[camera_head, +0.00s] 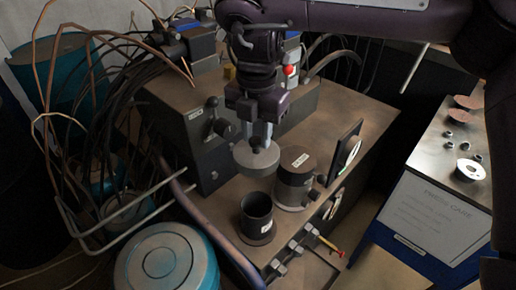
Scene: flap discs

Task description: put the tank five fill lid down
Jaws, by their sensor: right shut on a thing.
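A round grey lid (257,158) hangs from my right gripper (261,135), which is shut on it. The lid is above the brown deck of the machine. Just below and in front of it stands an open dark cylinder (257,216) with a small white label, its top uncovered. A second cylinder (295,178), with a grey lid on and a label, stands to the right of the held lid. I cannot read the labels well enough to tell which is tank five. My left gripper is not in view.
Valves and fittings (297,250) line the deck's front edge. A teal drum (167,262) is at front left, with many cables behind. A side table (462,125) holds discs and small metal parts.

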